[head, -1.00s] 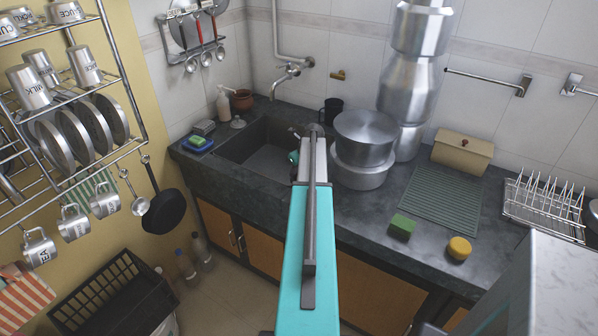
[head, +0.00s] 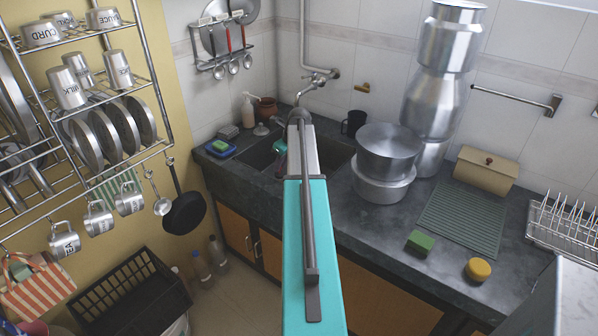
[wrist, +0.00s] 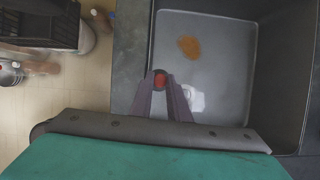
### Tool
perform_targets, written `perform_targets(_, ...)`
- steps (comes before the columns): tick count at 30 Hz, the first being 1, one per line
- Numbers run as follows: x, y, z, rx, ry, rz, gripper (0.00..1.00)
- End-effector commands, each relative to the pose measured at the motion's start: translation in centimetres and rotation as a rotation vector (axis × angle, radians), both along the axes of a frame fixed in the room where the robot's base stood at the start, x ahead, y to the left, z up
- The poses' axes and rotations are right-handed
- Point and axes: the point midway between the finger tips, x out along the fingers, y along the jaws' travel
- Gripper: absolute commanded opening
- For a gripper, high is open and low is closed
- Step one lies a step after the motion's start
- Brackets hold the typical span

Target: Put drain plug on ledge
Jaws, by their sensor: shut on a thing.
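In the wrist view, my gripper (wrist: 161,88) is shut on a small round dark-red piece with a dark rim, apparently the drain plug (wrist: 160,80). The plug is between the fingertips, in front of the edge of the grey sink basin (wrist: 225,60). Its height above the surface is hard to tell. In the head view, my gripper (head: 279,170) is over the sink (head: 325,158), partly behind my arm; the plug is too small to make out there. Dark stone counter (wrist: 132,55) borders the basin. I cannot tell which part is the ledge.
A grey knobbed piece (head: 261,129), a soap dispenser (head: 248,108) and a brown pot (head: 266,108) stand behind the sink. Stacked steel pots (head: 388,150) stand to its right. The tap (head: 318,80) hangs above.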

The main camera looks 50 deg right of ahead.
Motion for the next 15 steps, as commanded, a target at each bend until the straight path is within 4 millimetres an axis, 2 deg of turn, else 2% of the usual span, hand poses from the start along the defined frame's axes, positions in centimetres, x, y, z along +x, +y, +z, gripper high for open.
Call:
perform_targets(3, 2.2, 3.2, 2.0, -0.001, 0.000, 0.087, 0.00)
perform_targets(8, 4.9, 8.1, 3.3, 0.001, 0.000, 0.264, 0.00)
perform_targets(15, 8.6, 17.3, 5.0, 0.000, 0.000, 0.614, 0.00)
